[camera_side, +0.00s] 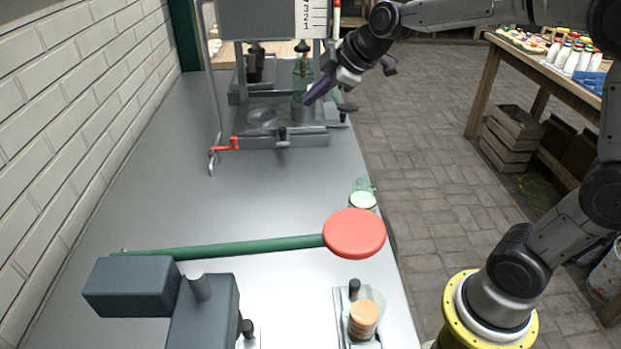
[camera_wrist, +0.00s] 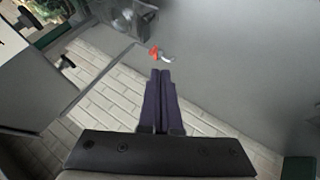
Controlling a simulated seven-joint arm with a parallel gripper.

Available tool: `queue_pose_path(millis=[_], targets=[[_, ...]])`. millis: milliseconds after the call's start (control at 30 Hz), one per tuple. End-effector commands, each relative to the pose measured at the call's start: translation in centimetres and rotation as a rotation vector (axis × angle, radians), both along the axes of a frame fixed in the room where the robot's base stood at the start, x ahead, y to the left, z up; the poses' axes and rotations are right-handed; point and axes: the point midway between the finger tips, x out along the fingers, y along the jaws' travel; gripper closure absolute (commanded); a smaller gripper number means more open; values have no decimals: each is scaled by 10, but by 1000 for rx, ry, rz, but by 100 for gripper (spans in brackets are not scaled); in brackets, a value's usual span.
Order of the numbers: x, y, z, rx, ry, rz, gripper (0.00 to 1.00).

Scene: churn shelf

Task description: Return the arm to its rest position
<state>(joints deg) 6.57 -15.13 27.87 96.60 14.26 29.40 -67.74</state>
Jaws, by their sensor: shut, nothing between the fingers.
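My gripper (camera_side: 318,91) is at the far end of the grey counter, in front of the grey machine (camera_side: 258,22). Its dark purple fingers point down and to the left, close to a grey cylinder on the machine's base. I cannot tell whether they touch it. In the wrist view the two fingers of my gripper (camera_wrist: 161,75) lie side by side, shut, with nothing between them. A green bottle (camera_side: 302,68) stands just behind the fingers in the side view.
The counter (camera_side: 250,200) has a clear middle. A red disc (camera_side: 354,233) on a green bar lies nearer, with a glass jar (camera_side: 363,200) behind it. A red-handled tap (camera_side: 226,146) sticks out at the machine's left. A white brick wall (camera_side: 75,110) borders the left.

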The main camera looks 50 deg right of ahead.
Motion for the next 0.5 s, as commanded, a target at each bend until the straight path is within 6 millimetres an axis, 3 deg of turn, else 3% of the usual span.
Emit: queue_pose_path(millis=[33, 100, 233, 400, 500], targets=[[-24, 10, 21, 4, -28, 6, 100], [-61, 20, 35, 34, -35, -16, 100], [-134, 32, 40, 128, -12, -110, 100], [-226, 35, 7, 285, 79, -331, 100], [-262, 30, -21, 360, 150, -483, 100]])
